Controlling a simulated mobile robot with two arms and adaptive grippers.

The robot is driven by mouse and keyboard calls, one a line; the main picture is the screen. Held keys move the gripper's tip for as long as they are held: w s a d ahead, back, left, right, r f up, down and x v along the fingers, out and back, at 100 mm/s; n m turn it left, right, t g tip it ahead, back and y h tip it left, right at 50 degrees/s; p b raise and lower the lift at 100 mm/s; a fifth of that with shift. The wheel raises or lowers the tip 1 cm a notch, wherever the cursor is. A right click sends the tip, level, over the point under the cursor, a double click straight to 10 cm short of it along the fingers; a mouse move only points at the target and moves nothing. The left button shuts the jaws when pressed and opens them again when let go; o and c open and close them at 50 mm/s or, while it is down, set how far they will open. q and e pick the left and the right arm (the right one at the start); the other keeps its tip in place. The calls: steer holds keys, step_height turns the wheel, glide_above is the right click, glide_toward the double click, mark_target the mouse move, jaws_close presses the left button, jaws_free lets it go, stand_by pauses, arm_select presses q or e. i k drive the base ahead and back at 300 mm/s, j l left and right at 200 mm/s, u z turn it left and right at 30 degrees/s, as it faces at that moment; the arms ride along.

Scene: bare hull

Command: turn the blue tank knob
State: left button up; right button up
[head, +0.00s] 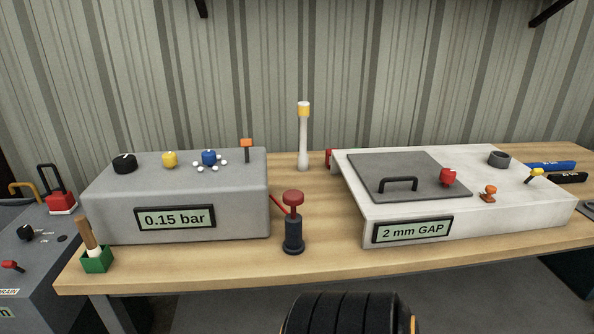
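The blue knob (209,157) stands on top of the grey box (180,195) at the left of the bench. Several white dots ring it. A yellow knob (169,159) and a black knob (124,163) stand to its left, and an orange-topped lever (247,149) stands to its right. The front display (175,218) reads 0.15 bar. I cannot clearly make out where the blue knob points. Neither of my grippers shows in the head view, and nothing touches the knob.
A red-topped dark post (293,222) and a white post with a yellow band (304,140) stand right of the box. Further right is a pale unit (490,205) with a lid. A green holder (97,260) sits at the front left.

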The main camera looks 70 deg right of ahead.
mark_target(209, 157)
steer(key=z, duration=1.65)
